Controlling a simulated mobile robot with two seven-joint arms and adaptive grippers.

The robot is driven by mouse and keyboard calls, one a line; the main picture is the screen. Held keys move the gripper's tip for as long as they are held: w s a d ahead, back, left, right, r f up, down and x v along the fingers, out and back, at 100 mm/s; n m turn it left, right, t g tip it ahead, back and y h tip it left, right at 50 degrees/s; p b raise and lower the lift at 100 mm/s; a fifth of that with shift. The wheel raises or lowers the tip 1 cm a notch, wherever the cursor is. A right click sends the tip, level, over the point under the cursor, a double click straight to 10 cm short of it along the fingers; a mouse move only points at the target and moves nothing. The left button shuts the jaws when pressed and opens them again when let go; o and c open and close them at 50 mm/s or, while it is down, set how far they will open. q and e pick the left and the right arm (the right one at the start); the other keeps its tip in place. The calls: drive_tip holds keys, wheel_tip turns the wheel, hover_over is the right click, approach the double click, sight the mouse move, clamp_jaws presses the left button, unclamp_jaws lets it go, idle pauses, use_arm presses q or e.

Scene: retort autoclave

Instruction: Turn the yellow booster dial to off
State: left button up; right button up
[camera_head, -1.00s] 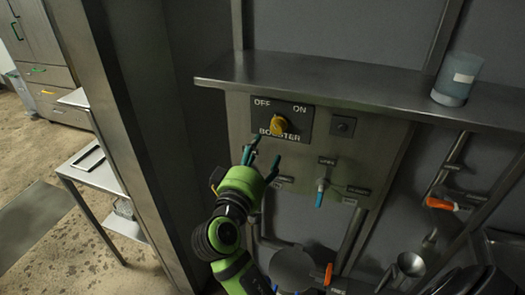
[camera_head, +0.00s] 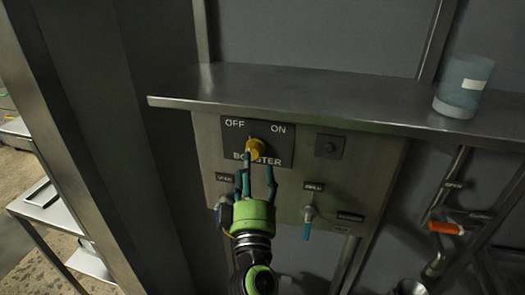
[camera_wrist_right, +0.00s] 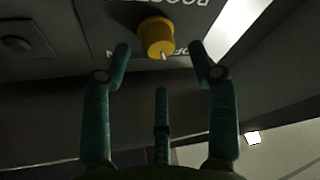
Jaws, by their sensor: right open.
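The yellow booster dial (camera_head: 256,148) sits on a dark plate (camera_head: 285,156) marked OFF at upper left, ON at upper right and BOOSTER below. My right gripper (camera_head: 257,172) is open just below and in front of the dial, fingers pointing up at it; one fingertip overlaps its lower left edge. In the right wrist view the dial (camera_wrist_right: 156,36) shows between and beyond the two spread outer fingers (camera_wrist_right: 160,62), with a third finger below. A small pale mark is on the dial's face; its exact setting is hard to tell. Contact cannot be confirmed. My left gripper is out of view.
A metal shelf (camera_head: 300,98) juts out above the panel, with a translucent blue cup (camera_head: 463,86) at its right. A dark button plate (camera_head: 329,146) is right of the dial.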

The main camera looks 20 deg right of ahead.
sight(253, 155)
drive_tip(key=p+x, duration=0.1)
drive_tip(key=x, duration=0.3)
drive_tip(key=shift+p, duration=0.3)
drive_tip(key=shift+w+d, duration=0.15)
drive_tip(key=shift+w, duration=0.2)
drive_tip(key=c, duration=1)
drive_tip(key=shift+d, duration=0.1)
drive_tip(key=shift+c, duration=0.2)
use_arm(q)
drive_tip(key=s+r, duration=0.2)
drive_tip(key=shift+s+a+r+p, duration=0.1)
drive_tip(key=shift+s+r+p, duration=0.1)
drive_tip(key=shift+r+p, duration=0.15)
use_arm(e)
drive_tip(key=shift+n, duration=0.5)
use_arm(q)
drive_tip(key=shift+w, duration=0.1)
